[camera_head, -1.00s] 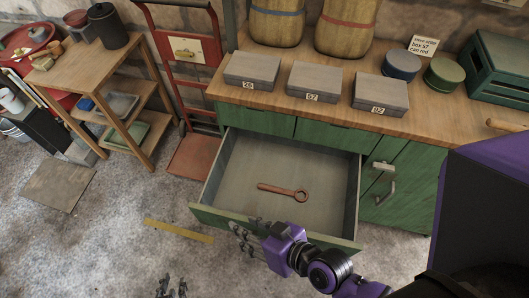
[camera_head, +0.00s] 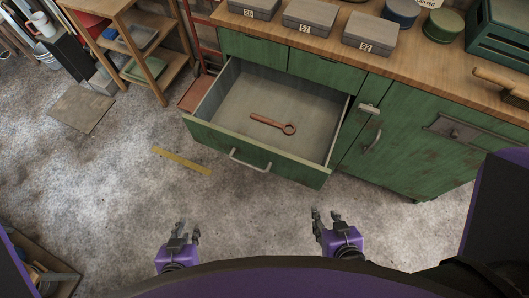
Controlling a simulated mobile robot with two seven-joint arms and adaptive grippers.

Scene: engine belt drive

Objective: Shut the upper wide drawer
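The wide green drawer (camera_head: 222,141) is pulled out of the green cabinet, below two small green fronts. Its grey inside is visible, and a rust-red wrench (camera_head: 272,124) lies on its floor. A pale bar handle (camera_head: 249,164) is on its front face. My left gripper (camera_head: 187,230) is open and empty, low in the view, in front of and below the drawer's left part. My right gripper (camera_head: 327,214) is open and empty, in front of the drawer's right end. Both are apart from the drawer and handle.
The wooden worktop (camera_head: 410,68) holds grey numbered boxes (camera_head: 370,33), round tins and a green crate. A cabinet door (camera_head: 415,140) is right of the drawer. A wooden shelf (camera_head: 130,50) stands at left. A yellow strip (camera_head: 182,161) lies on the otherwise clear floor before the drawer.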

